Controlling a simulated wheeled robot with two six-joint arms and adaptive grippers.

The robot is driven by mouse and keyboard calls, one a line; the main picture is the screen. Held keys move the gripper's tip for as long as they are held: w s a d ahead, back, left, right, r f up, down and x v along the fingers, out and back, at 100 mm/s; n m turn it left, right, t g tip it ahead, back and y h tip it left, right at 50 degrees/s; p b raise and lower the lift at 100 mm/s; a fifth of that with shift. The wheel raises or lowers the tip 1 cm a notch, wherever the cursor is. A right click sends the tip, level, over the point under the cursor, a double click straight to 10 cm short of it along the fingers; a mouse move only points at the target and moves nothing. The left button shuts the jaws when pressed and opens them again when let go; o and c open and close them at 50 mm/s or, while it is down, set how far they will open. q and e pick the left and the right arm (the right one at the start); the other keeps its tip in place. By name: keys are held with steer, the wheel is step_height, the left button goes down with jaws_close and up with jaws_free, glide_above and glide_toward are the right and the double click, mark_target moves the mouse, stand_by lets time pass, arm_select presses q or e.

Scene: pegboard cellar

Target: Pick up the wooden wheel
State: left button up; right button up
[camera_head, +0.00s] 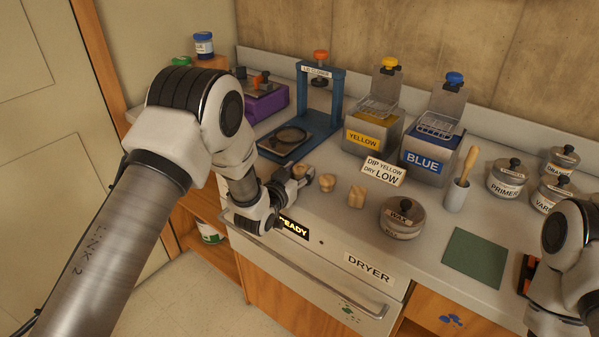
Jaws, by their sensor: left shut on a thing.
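My left gripper (296,183) is low over the pale counter, at the near edge above the dryer front. It is shut on a small light-wood piece (299,171), which is mostly hidden by the fingers. It looks like the wooden wheel, but its round shape does not show clearly. Two other small wooden pieces stand just right of the gripper: a rounded, peg-like one (327,182) and a blockier one (357,196). My right arm shows at the right edge, and its fingers are not in view.
Behind are a blue press (324,110), a yellow dip tank (369,138) and a blue dip tank (425,160). A sign (384,171) reads "DIP YELLOW DRY LOW". The wax tin (402,219), brush holder (456,195) and green mat (475,258) are to the right. The dryer handle (310,283) juts out in front.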

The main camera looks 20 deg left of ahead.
arm_select(q)
steer(key=shift+r, duration=0.45)
steer(key=shift+s+d+r+b, duration=0.1)
steer(key=shift+s+r+b, duration=0.15)
steer(key=shift+r, duration=0.35)
steer(key=shift+s+d+r+b, duration=0.15)
steer(key=shift+s+r, duration=0.2)
steer(key=shift+r, duration=0.25)
steer(key=s+d+r+b, duration=0.2)
steer(key=s+d, duration=0.1)
steer(key=s, duration=1.1)
step_height(320, 180, down, 12)
steer(key=s+a+r+n+y+p, duration=0.1)
steer(key=s+y+p, duration=0.1)
steer(key=s+p, duration=0.1)
step_height(320, 180, up, 11)
steer(key=w+d+m+h+b, duration=0.1)
steer(key=w+h+b, duration=0.1)
steer(key=b, duration=0.1)
steer(key=shift+w+f, duration=0.2)
steer(key=shift+w, duration=0.05)
